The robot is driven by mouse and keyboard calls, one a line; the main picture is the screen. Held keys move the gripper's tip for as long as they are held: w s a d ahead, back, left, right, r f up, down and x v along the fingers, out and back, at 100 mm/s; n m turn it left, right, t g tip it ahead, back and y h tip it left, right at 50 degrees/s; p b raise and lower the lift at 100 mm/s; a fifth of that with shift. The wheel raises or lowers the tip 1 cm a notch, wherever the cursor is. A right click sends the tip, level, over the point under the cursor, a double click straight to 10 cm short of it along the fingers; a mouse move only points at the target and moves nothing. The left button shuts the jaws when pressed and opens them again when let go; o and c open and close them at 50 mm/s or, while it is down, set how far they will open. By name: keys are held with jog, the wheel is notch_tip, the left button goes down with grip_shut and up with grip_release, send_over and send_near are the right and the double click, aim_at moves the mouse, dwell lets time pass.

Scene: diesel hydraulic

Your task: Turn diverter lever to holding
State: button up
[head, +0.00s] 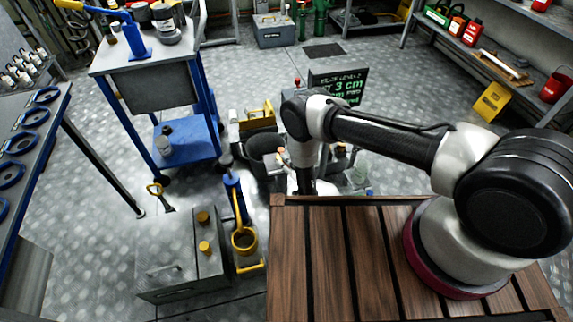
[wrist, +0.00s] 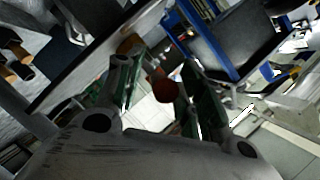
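In the wrist view a dark red ball knob (wrist: 165,91), which looks like the end of a lever, shows between the two fingers of my gripper (wrist: 163,88). The fingers stand apart with a gap to the knob, so my gripper looks open. I cannot tell whether the knob is between the fingertips or beyond them. In the head view my arm reaches down over dark equipment (head: 267,148), and its wrist hides most of my gripper. A small red knob (head: 297,82) stands up behind my arm. The lever's shaft and its position marks cannot be made out.
A dark screen with green text (head: 340,84) stands behind my arm. A blue hand pump with a yellow handle (head: 243,238) and a grey tank with yellow caps (head: 180,255) stand at the front. A blue cart (head: 187,130) is at left. Open floor lies behind.

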grip_shut()
jog(key=shift+d, duration=0.1)
